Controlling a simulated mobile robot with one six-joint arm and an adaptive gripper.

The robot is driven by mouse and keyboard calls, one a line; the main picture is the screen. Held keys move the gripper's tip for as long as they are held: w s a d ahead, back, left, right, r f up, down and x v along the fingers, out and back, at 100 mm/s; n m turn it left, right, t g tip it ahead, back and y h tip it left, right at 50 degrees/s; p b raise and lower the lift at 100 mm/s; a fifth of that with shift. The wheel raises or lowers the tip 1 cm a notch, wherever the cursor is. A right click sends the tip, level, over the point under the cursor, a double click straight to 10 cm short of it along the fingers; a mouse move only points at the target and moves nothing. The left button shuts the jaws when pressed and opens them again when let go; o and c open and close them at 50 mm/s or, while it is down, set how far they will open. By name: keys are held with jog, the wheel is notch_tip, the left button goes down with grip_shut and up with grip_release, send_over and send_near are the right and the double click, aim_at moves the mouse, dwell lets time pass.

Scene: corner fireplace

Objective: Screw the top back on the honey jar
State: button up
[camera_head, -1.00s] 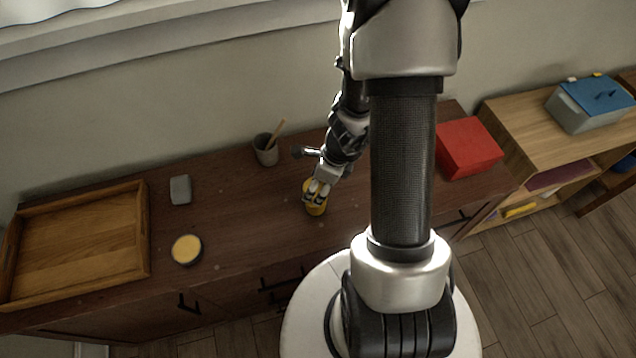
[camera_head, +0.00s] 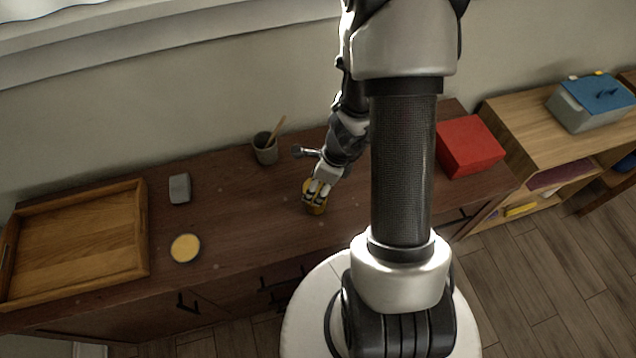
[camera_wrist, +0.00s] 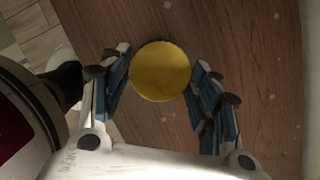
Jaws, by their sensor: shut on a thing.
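A round yellow top (camera_wrist: 160,71) sits between the two blue-padded fingers of my gripper (camera_wrist: 159,88) in the wrist view, with a finger at each side.
A wooden tray (camera_head: 143,230), a small grey block (camera_head: 180,188), a grey cup with a stick (camera_head: 266,154) and a red box (camera_head: 468,148) also stand on the cabinet (camera_head: 240,215).

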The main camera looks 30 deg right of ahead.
jog(key=shift+f+b, duration=0.65)
dwell(0.9)
jog(key=shift+f+m+b, duration=0.1)
jog(key=shift+m+b, duration=0.5)
jog(key=shift+m, duration=0.1)
jog(key=shift+m+t+h+b, duration=0.3)
jog(key=shift+m+h+b, duration=0.1)
jog(key=shift+m, duration=0.4)
jog(key=shift+m+h+b, duration=0.3)
jog(key=shift+m+b, duration=0.4)
jog(key=shift+m, duration=0.8)
